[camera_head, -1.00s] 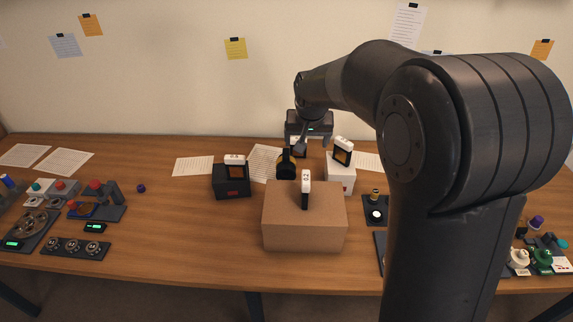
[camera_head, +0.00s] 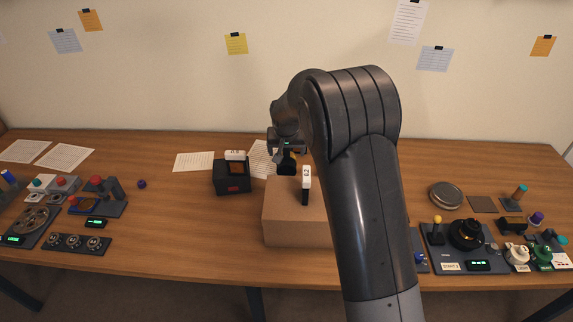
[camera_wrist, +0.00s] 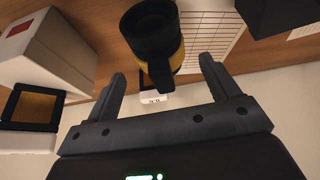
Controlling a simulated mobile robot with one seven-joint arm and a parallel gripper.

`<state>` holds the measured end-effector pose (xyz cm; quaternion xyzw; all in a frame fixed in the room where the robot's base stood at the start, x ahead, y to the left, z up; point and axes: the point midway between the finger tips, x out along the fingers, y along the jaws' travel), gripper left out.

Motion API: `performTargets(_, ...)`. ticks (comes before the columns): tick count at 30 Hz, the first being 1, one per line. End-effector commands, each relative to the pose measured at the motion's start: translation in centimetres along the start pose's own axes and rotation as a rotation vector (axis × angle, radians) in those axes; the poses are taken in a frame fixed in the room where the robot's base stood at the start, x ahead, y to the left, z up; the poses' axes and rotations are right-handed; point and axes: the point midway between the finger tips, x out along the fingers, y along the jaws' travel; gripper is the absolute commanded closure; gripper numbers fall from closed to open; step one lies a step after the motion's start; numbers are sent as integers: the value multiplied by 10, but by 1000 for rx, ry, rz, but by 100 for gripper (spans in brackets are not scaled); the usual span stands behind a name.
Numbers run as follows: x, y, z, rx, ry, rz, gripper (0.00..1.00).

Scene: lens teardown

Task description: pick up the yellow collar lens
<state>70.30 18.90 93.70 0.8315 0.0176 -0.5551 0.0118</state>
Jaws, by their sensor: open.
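The yellow collar lens (camera_wrist: 153,35) is a black cylinder with a yellow band. It stands near the top middle of the wrist view, with a black part jutting toward my gripper. In the head view the lens (camera_head: 287,164) is behind the brown box and partly hidden by my gripper and that box. My gripper (camera_wrist: 162,70) is open and empty, its fingers pointing toward the lens with the jutting part between their lines. In the head view my gripper (camera_head: 287,150) is at the lens's upper part; contact cannot be told.
A brown box (camera_head: 290,225) with a white-topped black piece (camera_head: 306,184) stands in front. A black box (camera_head: 231,183) is to the left. Papers lie behind.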

Motion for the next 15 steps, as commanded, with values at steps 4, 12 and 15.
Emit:
performTargets(4,22,0,-2,0,-3,1,19)
performTargets(12,46,0,-3,0,0,0,19)
performTargets(15,46,0,-4,0,1,0,19)
